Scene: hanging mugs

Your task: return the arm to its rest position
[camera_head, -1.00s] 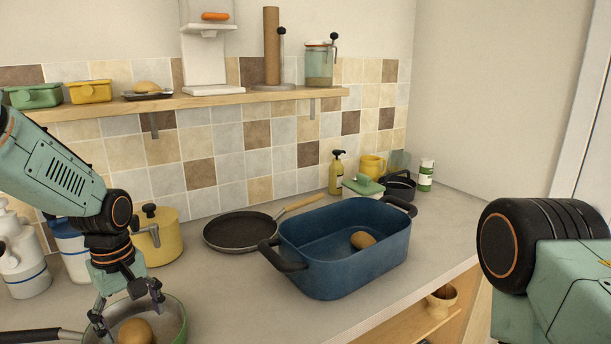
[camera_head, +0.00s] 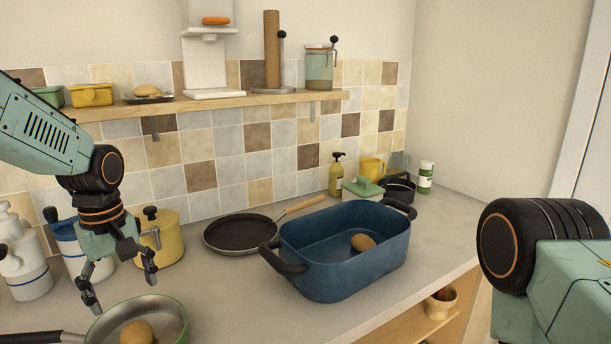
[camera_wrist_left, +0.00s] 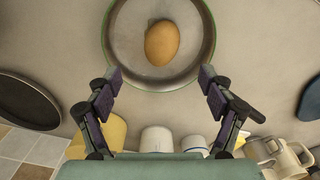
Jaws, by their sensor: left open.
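My left gripper (camera_head: 121,285) is open and empty, above and behind the green-rimmed pan on the counter. In the left wrist view the fingers of the left gripper (camera_wrist_left: 160,88) are spread wide with nothing between them. A brown egg-shaped item (camera_head: 137,333) lies in the green-rimmed pan (camera_head: 172,318); it also shows in the left wrist view (camera_wrist_left: 162,43), beyond the fingertips. My right arm's link fills the right edge of the head view; its gripper is out of view.
A blue roasting pan (camera_head: 335,268) holding another brown item (camera_head: 362,242) stands mid-counter. A black frying pan (camera_head: 240,233), a yellow pot (camera_head: 170,240) and white canisters (camera_head: 25,265) stand behind. A wooden shelf (camera_head: 200,104) runs along the tiled wall.

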